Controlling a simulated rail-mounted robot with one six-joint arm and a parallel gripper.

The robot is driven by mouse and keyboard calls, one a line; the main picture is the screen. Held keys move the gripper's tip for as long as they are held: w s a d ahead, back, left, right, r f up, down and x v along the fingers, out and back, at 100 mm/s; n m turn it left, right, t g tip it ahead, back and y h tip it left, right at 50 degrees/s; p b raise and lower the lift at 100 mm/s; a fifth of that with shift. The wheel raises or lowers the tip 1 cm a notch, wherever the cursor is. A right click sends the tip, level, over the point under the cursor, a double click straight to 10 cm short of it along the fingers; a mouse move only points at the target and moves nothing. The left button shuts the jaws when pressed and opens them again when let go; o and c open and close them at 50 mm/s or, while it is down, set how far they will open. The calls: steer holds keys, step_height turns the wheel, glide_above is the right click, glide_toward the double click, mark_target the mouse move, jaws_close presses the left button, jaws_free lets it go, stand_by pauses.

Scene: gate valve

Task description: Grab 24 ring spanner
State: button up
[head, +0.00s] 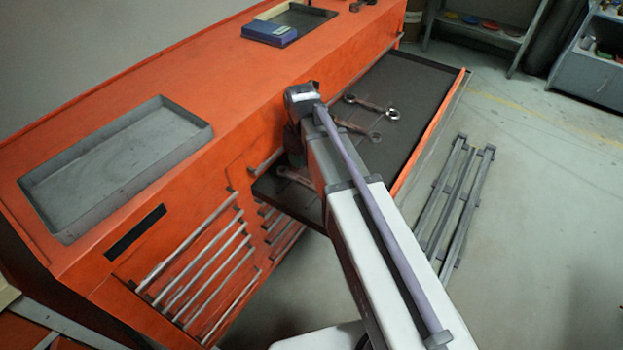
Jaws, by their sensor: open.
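An open drawer (420,90) with a dark lining sticks out from the orange tool cabinet. One spanner (371,106) lies in its farther half, with ring-shaped ends. A second spanner (354,129) lies nearer, its left part close to my arm. A third spanner (289,173) lies at the drawer's near left, partly hidden by my arm. No size marks can be read, so I cannot tell which is the 24 ring spanner. My arm reaches over the drawer from the lower right. Its far end is above the drawer's cabinet side. My gripper's fingers are hidden behind the arm.
The orange cabinet top (235,90) holds an empty grey tray (125,160) and a blue box (270,32). Closed drawers with long handles (205,250) line its front. A grey metal frame (455,200) lies on the floor at right. Shelves stand at the back right.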

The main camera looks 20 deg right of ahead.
mark_target(304, 181)
step_height(304, 181, down, 11)
steer(key=b, duration=1)
steer(key=shift+d, duration=0.1)
steer(key=shift+r, duration=0.2)
jaws_close()
